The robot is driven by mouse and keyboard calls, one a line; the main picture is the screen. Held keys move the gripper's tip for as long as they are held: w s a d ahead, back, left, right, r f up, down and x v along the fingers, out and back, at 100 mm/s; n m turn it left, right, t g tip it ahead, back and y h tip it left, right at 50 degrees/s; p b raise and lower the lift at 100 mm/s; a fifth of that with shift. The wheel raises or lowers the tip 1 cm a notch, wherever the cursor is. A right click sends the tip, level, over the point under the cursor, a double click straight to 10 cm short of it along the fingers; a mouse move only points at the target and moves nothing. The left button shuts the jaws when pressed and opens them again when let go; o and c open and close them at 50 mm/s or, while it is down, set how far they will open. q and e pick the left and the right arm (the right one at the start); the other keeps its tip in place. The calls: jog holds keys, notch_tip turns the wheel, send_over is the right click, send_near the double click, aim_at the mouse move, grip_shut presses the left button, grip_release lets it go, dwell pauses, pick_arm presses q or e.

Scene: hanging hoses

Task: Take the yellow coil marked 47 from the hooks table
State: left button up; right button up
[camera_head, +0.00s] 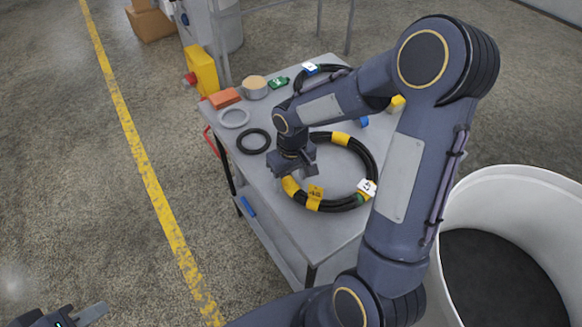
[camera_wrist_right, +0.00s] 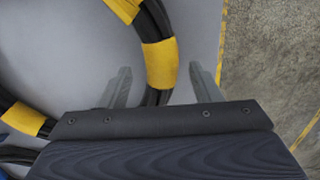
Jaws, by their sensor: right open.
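A black hose coil with yellow bands (camera_head: 341,138) lies on the grey table (camera_head: 262,190). It carries a yellow tag (camera_head: 315,191), whose number I cannot read surely, and a white tag (camera_head: 367,187) by a green band. My right gripper (camera_head: 301,175) is low over the coil's left side.
Another black coil with a blue band (camera_head: 311,69) lies at the table's back, partly behind my right arm. A small black ring (camera_head: 253,141), a grey ring (camera_head: 234,118) and an orange block (camera_head: 223,98) lie on the left. A white bin (camera_head: 545,203) stands at the right.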

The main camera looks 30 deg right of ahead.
jog(key=shift+f, duration=0.5)
grip_shut()
jog(key=c, duration=0.8)
grip_release()
grip_shut()
jog(key=shift+r, duration=0.15)
